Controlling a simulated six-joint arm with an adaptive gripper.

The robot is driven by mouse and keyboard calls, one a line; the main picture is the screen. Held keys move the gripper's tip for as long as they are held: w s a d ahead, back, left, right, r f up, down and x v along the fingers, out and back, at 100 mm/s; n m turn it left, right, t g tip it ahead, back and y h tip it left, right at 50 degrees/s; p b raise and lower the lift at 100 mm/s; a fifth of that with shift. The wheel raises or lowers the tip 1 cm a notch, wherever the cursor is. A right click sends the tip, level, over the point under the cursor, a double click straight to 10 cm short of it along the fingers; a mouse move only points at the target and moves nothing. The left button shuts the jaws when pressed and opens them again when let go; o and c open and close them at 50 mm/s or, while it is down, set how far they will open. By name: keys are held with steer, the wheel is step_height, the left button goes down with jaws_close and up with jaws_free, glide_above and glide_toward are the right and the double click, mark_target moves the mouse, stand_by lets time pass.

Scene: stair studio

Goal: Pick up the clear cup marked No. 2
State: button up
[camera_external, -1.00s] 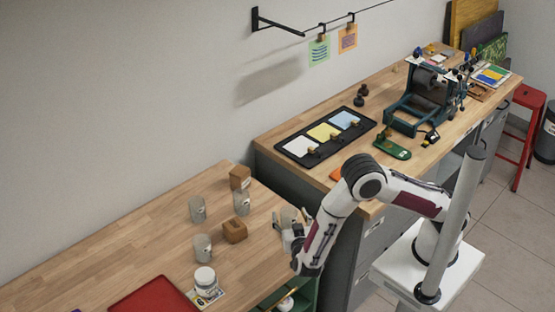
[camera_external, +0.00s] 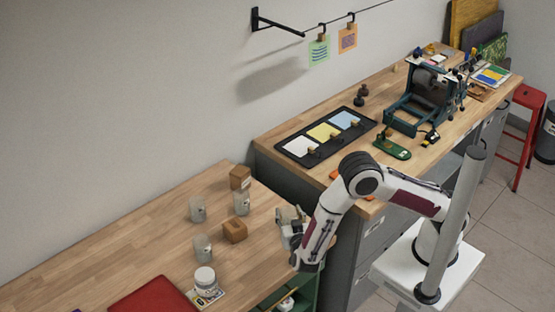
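Three clear cups stand on the lower wooden bench: one at the back (camera_external: 198,209), one to its right (camera_external: 241,203) and one in front (camera_external: 202,248). Each carries a small dark mark, too small to read, so I cannot tell which is No. 2. My gripper (camera_external: 290,218) is at the right end of this bench. A pale, cup-like shape shows at its fingers, partly hidden by them. I cannot tell whether the fingers are closed on it or only around it.
Two wooden blocks (camera_external: 240,178) (camera_external: 235,231) stand among the cups. A white-lidded jar (camera_external: 205,279) and a red flat item (camera_external: 154,296) lie towards the front. The higher bench (camera_external: 275,147) rises behind my gripper. The left of the lower bench is clear.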

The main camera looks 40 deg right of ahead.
steer(key=shift+r, duration=0.1)
stand_by(0.3)
step_height(320, 180, up, 10)
stand_by(0.8)
